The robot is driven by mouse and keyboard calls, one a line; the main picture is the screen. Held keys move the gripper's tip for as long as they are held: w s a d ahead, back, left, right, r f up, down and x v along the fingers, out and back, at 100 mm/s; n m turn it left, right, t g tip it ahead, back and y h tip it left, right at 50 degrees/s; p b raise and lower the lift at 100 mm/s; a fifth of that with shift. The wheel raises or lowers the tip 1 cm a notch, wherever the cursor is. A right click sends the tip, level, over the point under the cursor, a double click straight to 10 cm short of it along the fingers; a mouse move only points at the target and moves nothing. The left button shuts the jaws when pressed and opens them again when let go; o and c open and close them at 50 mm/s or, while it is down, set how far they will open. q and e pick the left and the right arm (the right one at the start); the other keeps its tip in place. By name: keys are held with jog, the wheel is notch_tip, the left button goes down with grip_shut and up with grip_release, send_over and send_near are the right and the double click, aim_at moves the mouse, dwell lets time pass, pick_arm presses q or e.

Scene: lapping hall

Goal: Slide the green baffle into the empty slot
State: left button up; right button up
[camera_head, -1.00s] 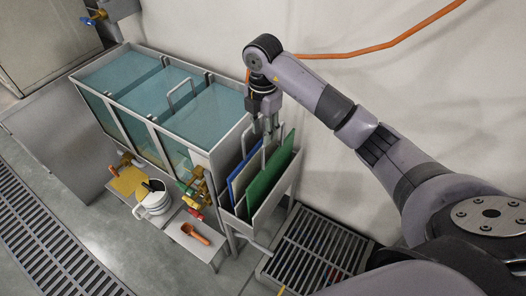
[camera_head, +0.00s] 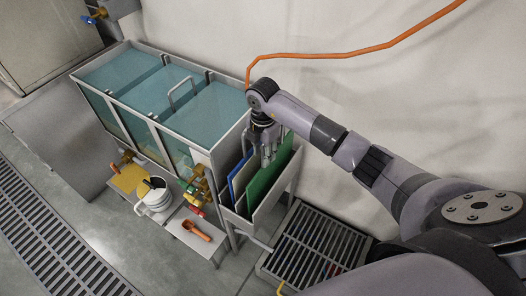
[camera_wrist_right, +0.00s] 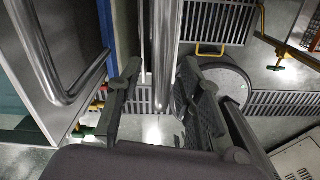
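The green baffle (camera_head: 264,186) stands upright in a grey rack (camera_head: 231,221) at the right end of the tank, at the right of the baffles there. My right gripper (camera_head: 269,157) is just above the rack, pointing down at the baffles' handles. In the right wrist view its two fingers (camera_wrist_right: 158,100) are apart, with a metal handle bar (camera_wrist_right: 166,45) between them. I cannot tell whether they touch it. The teal tank (camera_head: 166,136) has dividing walls and one raised handle (camera_head: 181,93). I cannot make out the empty slot. My left gripper is out of view.
A blue baffle (camera_head: 234,186) stands left of the green one. Valves (camera_head: 199,187), a white pot (camera_head: 154,197) and an orange scoop (camera_head: 196,230) are in front of the tank. An orange hose (camera_head: 330,56) runs along the wall. A floor grate (camera_head: 315,250) lies right of the rack.

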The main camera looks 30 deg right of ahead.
grip_shut()
dwell(0.8)
